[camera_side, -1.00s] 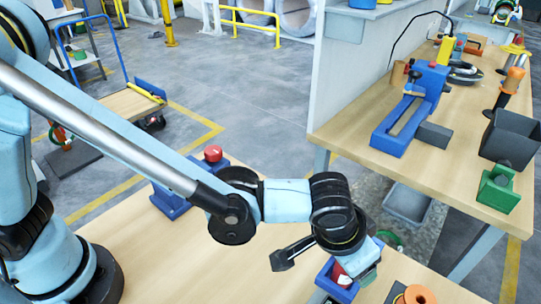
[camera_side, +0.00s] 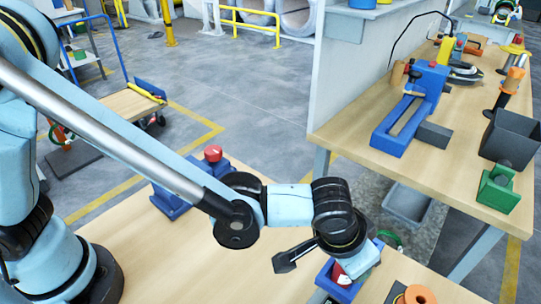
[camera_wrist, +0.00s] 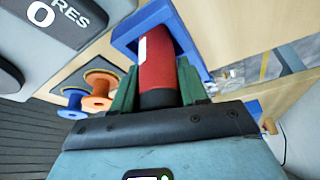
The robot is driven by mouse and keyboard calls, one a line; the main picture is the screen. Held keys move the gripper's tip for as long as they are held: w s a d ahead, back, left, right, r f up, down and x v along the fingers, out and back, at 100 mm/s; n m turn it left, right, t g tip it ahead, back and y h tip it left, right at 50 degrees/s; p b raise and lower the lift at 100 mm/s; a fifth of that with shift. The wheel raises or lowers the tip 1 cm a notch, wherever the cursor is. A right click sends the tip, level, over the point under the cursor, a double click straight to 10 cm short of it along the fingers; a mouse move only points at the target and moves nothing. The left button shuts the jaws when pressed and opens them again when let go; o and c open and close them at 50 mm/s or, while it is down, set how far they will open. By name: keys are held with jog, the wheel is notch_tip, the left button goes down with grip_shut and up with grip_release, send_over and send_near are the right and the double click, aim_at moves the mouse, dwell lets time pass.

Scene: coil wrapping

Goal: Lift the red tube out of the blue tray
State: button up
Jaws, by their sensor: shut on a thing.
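The red tube (camera_wrist: 157,62) with a white mark lies between the green fingers of my gripper (camera_wrist: 158,88) in the wrist view. My gripper is shut on it. Its near end is dark. The tube's far end is within the outline of the blue tray (camera_wrist: 126,38); I cannot tell whether it touches the tray floor. In the side view the red tube (camera_side: 339,273) shows only as a small patch beside my gripper (camera_side: 357,266), over the blue tray (camera_side: 345,294). My wrist hides much of it there.
An orange spool (camera_wrist: 97,102) and a blue spool (camera_wrist: 74,97) stand beside the tray. A blue stand with a red knob (camera_side: 213,153) is further back on the wooden table. A second bench (camera_side: 390,160) with tools is at right. The table's middle is clear.

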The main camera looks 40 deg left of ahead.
jog(key=shift+r, duration=0.1)
notch_tip(320, 180, up, 10)
jog(key=shift+f, duration=0.1)
dwell(0.5)
